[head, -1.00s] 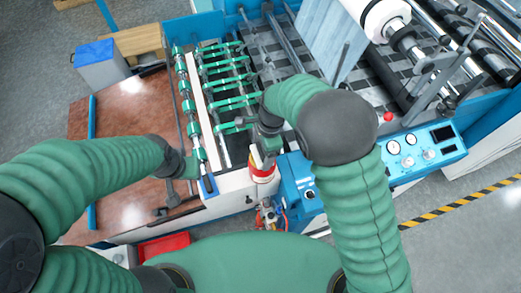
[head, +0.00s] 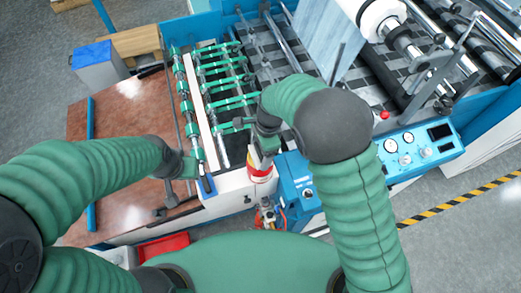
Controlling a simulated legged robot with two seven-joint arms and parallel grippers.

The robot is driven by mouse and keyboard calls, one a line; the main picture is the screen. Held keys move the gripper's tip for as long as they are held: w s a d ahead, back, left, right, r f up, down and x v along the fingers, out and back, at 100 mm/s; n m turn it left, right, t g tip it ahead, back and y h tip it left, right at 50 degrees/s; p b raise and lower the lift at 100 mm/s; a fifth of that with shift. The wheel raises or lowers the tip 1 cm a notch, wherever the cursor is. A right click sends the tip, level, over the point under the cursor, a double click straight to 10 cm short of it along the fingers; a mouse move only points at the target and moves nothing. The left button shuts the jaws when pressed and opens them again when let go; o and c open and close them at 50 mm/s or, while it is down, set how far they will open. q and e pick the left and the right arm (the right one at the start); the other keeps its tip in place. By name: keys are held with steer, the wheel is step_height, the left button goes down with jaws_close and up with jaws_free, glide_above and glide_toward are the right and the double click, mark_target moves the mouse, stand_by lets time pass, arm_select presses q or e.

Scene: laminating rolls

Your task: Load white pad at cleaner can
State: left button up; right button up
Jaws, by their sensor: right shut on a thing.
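The cleaner can (head: 261,175), with red, white and yellow bands, stands on the near ledge of the machine, just left of the blue box. My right gripper (head: 264,152) points down right over the can's top. It is shut on a small pale piece, seemingly the white pad (head: 253,158), of which only a sliver shows. I cannot tell whether the pad touches the can. My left gripper (head: 199,170) is at the left end of the ledge, beside the roller bars; its fingers are too small and dark to read.
A row of green rollers (head: 225,88) lies behind the ledge. A blue control box (head: 298,184) stands close right of the can. The gauge panel (head: 420,147) is farther right. A brown board (head: 125,130) lies at left, and a red tray (head: 163,246) is below.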

mark_target(259, 150)
steer(key=shift+s, duration=0.1)
step_height(259, 150, up, 7)
steer(key=p, duration=0.7)
steer(key=shift+a, duration=0.1)
steer(key=shift+f, duration=0.1)
stand_by(0.3)
